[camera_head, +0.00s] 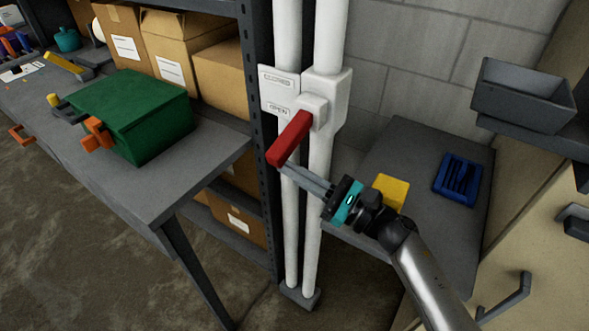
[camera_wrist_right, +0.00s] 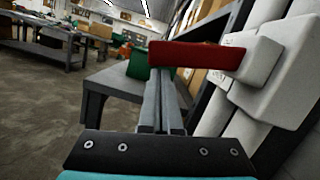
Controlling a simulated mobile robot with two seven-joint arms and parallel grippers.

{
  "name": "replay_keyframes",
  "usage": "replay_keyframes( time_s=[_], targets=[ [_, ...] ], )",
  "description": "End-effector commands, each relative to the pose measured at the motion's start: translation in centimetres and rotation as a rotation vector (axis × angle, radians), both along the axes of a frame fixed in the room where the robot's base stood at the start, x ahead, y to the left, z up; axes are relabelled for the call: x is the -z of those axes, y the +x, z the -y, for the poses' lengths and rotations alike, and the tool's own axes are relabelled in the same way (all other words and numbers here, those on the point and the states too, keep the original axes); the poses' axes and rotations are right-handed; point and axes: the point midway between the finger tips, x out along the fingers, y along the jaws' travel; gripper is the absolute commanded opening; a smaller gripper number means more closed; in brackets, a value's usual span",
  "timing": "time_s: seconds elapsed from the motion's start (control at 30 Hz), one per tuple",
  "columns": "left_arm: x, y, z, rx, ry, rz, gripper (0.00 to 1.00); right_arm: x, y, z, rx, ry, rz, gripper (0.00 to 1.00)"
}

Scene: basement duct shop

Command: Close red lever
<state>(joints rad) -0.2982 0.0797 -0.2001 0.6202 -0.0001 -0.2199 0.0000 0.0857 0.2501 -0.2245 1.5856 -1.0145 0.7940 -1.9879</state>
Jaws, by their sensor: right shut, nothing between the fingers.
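The red lever (camera_head: 290,139) is fixed to a white valve box (camera_head: 328,101) on two white vertical pipes. It slants down and left from its pivot, beside the lower label, "OPEN" (camera_head: 278,110). A "CLOSED" label (camera_head: 275,80) is above it. My right gripper (camera_head: 283,169) is shut and empty, its fingertips just under the lever's free end. In the right wrist view the lever (camera_wrist_right: 195,56) crosses beyond the fingertips (camera_wrist_right: 160,72); whether they touch it I cannot tell. My left gripper is out of view.
A grey workbench (camera_head: 190,178) with a green box (camera_head: 135,113) stands left of the pipes. Shelving with cardboard boxes (camera_head: 190,50) is behind it. To the right, a low grey surface (camera_head: 425,150) holds a blue tray (camera_head: 459,177) and a yellow item (camera_head: 392,190).

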Motion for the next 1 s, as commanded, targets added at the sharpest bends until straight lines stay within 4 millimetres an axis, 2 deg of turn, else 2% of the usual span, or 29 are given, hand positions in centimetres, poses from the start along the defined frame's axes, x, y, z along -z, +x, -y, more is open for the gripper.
replay_keyframes(
  time_s=[0.57, 0.77, 1.0],
  targets=[
    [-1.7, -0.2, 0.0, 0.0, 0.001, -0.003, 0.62, -1.7, -0.6, -0.5, -0.001, 0.077, -0.103, 0.0],
    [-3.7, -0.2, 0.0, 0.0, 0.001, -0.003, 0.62, -3.5, -1.0, -0.8, -0.001, 0.157, -0.213, 0.0],
    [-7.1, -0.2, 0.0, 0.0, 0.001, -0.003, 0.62, -6.3, -1.4, -1.0, -0.002, 0.292, -0.399, 0.0]
  ],
)
